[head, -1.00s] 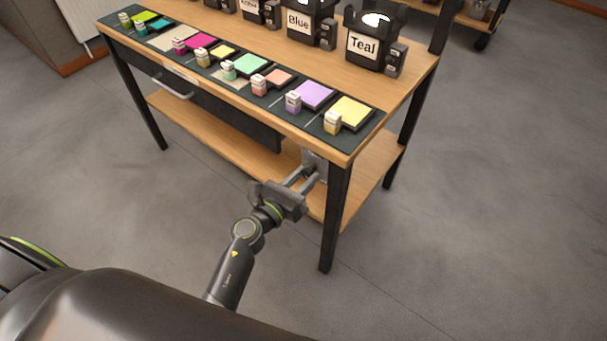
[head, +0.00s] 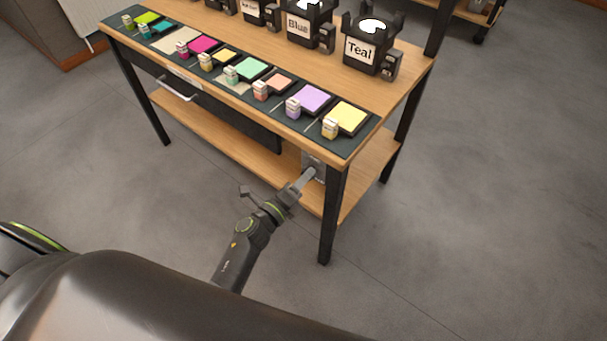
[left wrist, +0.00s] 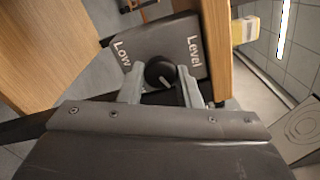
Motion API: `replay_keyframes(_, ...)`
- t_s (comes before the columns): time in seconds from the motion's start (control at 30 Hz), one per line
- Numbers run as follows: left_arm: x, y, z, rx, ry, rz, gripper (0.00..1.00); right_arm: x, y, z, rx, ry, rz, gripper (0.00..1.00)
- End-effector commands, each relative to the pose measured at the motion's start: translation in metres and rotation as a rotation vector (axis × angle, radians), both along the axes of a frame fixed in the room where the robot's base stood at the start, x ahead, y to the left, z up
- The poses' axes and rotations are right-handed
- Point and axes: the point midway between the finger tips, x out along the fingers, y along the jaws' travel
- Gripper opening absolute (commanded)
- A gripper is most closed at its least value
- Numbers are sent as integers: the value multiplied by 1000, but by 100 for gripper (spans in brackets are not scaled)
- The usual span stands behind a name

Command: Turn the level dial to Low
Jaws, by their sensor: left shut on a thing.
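The level dial (left wrist: 160,72) is a round black knob with a pale pointer line. It sits on a grey plate (left wrist: 158,38) marked "Low" and "Level" in the left wrist view. In the head view the plate (head: 313,161) is on the front of the table near its right leg. My left gripper (left wrist: 162,80) is shut on the dial, one finger on each side of it. In the head view this gripper (head: 308,174) reaches up to the plate and hides the dial. The pointer line's exact setting is hard to read. My right gripper is not in view.
The wooden table (head: 391,90) carries a row of coloured pads and small blocks on a dark strip. Labelled holders, Teal (head: 360,50) and Blue (head: 298,24), stand behind them. A black table leg (head: 328,225) is close to my left gripper. Floor in front is clear.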

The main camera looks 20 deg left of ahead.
Motion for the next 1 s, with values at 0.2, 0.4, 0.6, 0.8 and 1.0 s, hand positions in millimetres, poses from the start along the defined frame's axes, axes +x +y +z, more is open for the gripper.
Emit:
replay_keyframes(0.2, 0, 0, 3, -194, 74, 0, 8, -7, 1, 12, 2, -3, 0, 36)
replay_keyframes(0.4, 0, 0, 3, -373, 139, 0, 8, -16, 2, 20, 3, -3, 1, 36)
replay_keyframes(0.6, 0, 0, 3, -551, 203, 0, 8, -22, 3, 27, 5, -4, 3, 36)
replay_keyframes(0.8, 0, 0, 3, -730, 268, 1, 8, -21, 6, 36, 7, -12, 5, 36)
replay_keyframes(1.0, 0, 0, 3, -909, 333, 1, 8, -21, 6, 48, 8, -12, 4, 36)
